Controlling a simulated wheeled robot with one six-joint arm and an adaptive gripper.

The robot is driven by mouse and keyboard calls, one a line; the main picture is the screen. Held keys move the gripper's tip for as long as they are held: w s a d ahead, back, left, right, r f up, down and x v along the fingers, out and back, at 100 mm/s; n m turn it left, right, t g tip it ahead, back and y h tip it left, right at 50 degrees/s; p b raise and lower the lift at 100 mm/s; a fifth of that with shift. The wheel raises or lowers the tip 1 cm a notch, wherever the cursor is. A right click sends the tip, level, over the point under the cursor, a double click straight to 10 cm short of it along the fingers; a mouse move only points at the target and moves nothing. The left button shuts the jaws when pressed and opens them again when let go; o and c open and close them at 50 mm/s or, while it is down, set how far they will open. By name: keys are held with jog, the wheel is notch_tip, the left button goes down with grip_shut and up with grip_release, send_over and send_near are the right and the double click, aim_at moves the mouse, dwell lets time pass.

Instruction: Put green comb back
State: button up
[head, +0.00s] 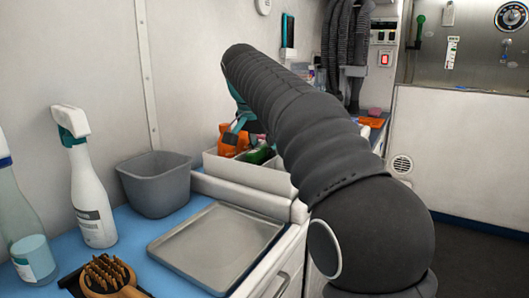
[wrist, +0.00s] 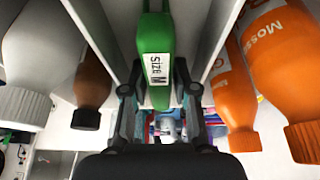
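A green piece marked "SIZE M" (wrist: 156,60), which looks like the green comb, is upright in a narrow slot between two pale walls in the wrist view. My gripper (wrist: 158,75) has one finger on each side of it, very close to it. I cannot tell whether the fingers press on it. In the head view a green shape (head: 257,155) shows in the white caddy (head: 262,178), below my gripper (head: 240,124). My arm hides much of the caddy and most of my gripper there.
Orange bottles (wrist: 265,60) and a white bottle (wrist: 38,60) flank the slot in the wrist view. Nearer in the head view are a grey bin (head: 157,185), a metal tray (head: 215,245), a white spray bottle (head: 90,190) and a wooden brush (head: 108,278).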

aim_at(256, 150)
jog(key=shift+r, duration=0.1)
jog(key=p+v, duration=0.3)
jog(key=v, duration=0.6)
jog(key=shift+a+r, duration=0.15)
jog(key=shift+r, duration=0.15)
jog(key=shift+v, duration=1.25)
jog(key=shift+s, duration=0.15)
